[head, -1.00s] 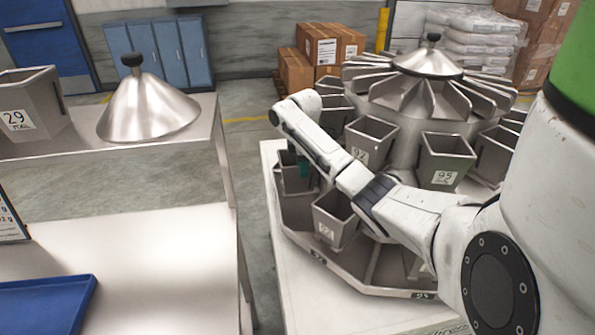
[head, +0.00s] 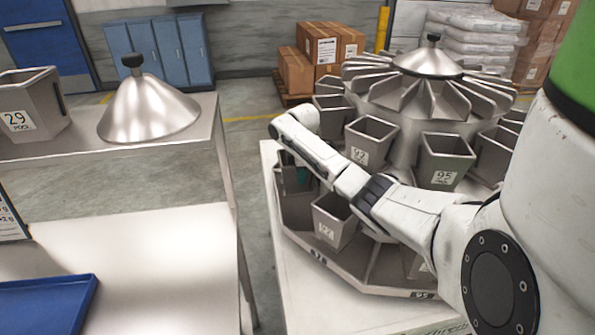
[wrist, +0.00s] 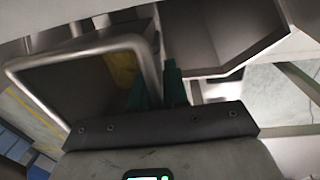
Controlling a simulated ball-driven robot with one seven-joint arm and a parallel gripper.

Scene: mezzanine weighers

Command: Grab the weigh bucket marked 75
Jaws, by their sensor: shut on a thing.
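My gripper (head: 303,174) reaches down at the left side of the lower ring of weigh buckets, mostly behind my wrist in the head view. In the wrist view, its teal fingers (wrist: 157,86) are shut on the side of a grey metal weigh bucket (wrist: 62,62), at its wall near the rim. The bucket is open-topped, with a yellowish patch inside. In the head view, this bucket (head: 289,183) shows only partly below my wrist, and no number can be read on it. No label reading 75 is legible in either view.
Another lower bucket (head: 334,222) stands close to the right of my gripper. Upper buckets marked 92 or 97 (head: 371,133) and 95 (head: 446,152) hang above. A bucket marked 29 (head: 32,100) and a metal cone (head: 148,108) stand on the left bench. A blue tray (head: 45,305) lies lower left.

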